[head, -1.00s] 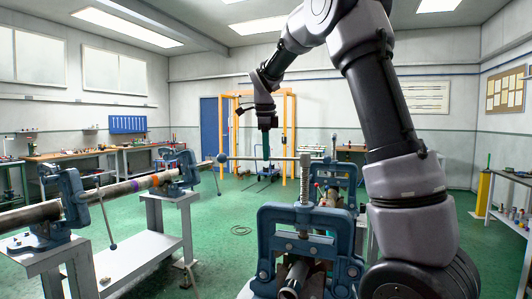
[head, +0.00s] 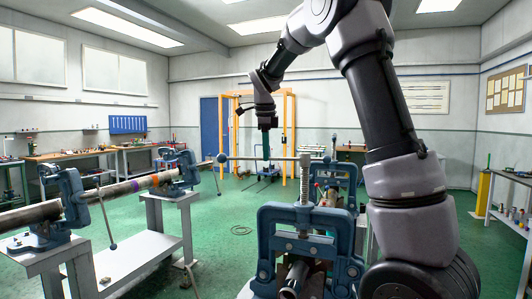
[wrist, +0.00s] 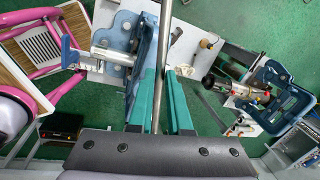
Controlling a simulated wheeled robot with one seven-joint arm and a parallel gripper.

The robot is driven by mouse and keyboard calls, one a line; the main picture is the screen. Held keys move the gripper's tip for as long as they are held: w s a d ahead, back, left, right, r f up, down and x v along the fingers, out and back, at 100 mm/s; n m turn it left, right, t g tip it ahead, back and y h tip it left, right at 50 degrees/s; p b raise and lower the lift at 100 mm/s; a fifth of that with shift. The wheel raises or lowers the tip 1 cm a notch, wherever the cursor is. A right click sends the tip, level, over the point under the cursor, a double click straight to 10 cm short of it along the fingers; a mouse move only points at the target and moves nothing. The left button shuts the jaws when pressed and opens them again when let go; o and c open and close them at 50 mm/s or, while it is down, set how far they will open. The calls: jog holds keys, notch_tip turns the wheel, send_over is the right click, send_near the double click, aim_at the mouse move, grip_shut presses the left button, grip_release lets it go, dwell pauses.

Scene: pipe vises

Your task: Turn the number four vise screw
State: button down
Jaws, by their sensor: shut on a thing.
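The nearest blue pipe vise (head: 303,215) stands at the bottom centre of the head view, with a threaded vertical screw (head: 305,188) and a long grey handle bar (head: 285,158) with a ball at its left end. I cannot read a number on any vise. My gripper (head: 266,154) is at the left half of this bar, with green fingers pointing down. In the wrist view my gripper (wrist: 162,76) is shut on the bar (wrist: 170,38), which runs between the two fingers. The vise (wrist: 146,50) shows just left of the fingers there, partly hidden by them.
Two more blue vises (head: 72,198) (head: 178,172) hold a long pipe (head: 130,187) on grey stands at the left. Another blue vise (head: 345,175) stands behind the nearest one. A yellow frame (head: 293,130) is at the back.

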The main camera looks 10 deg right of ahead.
jog(key=shift+w, duration=0.1)
dwell(0.6)
jog(key=w+d+m+h, duration=0.1)
jog(key=w+d+m, duration=0.2)
jog(key=w+m, duration=0.2)
jog(key=shift+w+d+m, duration=0.25)
jog(key=shift+w+m, duration=0.05)
jog(key=shift+m, duration=0.1)
jog(key=shift+r, duration=0.15)
dwell(0.3)
jog(key=c, duration=0.9)
grip_release()
jog(key=shift+g, duration=0.3)
jog(key=shift+o, duration=0.2)
notch_tip(320, 180, up, 10)
jog(key=s+a, duration=0.1)
jog(key=shift+s+a+r, duration=0.25)
jog(key=shift+a, duration=0.05)
